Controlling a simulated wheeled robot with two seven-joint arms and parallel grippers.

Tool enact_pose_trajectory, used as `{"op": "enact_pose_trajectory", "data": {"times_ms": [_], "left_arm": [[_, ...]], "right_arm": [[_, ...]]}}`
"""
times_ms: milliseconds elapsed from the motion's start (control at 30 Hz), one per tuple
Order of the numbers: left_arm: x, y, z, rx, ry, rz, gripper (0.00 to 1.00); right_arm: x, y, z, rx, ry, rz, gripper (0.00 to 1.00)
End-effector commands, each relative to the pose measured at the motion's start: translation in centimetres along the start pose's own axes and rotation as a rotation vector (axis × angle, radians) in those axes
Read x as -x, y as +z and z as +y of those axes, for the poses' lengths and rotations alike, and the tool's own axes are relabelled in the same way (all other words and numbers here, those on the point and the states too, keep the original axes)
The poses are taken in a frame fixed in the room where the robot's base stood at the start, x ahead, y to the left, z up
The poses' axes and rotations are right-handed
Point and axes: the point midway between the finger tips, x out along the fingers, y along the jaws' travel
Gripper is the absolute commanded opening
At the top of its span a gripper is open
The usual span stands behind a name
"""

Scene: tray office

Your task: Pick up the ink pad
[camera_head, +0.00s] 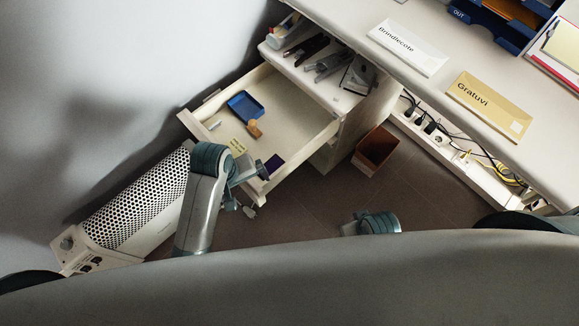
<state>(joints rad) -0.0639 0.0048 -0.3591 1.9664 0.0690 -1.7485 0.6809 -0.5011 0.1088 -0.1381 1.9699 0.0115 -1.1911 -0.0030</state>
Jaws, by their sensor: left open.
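An open white drawer (290,108) holds small items. A small dark purple square (275,161) near its front right corner looks like the ink pad; a shallow blue tray-like thing (245,106) lies farther back. My left gripper (262,170) is open at the drawer's front edge, just left of the purple square. I cannot tell whether they touch. Part of my right arm shows at the lower middle, but its fingers are not visible.
A wooden stamp (254,129) and yellow notes (237,146) lie in the drawer. A desk (455,65) with signs stands at the right, with a brown bin (376,151) below. A perforated white unit (137,208) stands at the left.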

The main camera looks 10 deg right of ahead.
Motion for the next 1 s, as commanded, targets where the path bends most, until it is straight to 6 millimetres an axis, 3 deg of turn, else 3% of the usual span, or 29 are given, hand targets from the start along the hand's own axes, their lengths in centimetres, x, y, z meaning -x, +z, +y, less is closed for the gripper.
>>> {"op": "enact_pose_trajectory", "data": {"times_ms": [33,200,400,600,1000], "left_arm": [[0.0,-1.2,1.7,0.030,-0.007,-0.011,1.00],[0.0,-4.4,6.5,0.160,-0.057,-0.045,1.00],[0.9,-7.3,10.4,0.287,-0.131,-0.049,1.00],[1.4,-8.6,11.8,0.350,-0.172,-0.040,1.00],[1.4,-8.7,11.9,0.357,-0.175,-0.040,1.00]], "right_arm": [[-1.4,0.6,-0.1,0.000,-0.001,-0.009,0.25],[-5.7,2.5,-0.2,0.000,-0.006,-0.022,0.25],[-9.6,4.8,-0.3,0.000,-0.009,-0.034,0.25],[-11.1,5.8,-0.4,-0.001,-0.010,-0.036,0.25],[-11.2,5.9,-0.4,-0.001,-0.010,-0.036,0.25]]}}
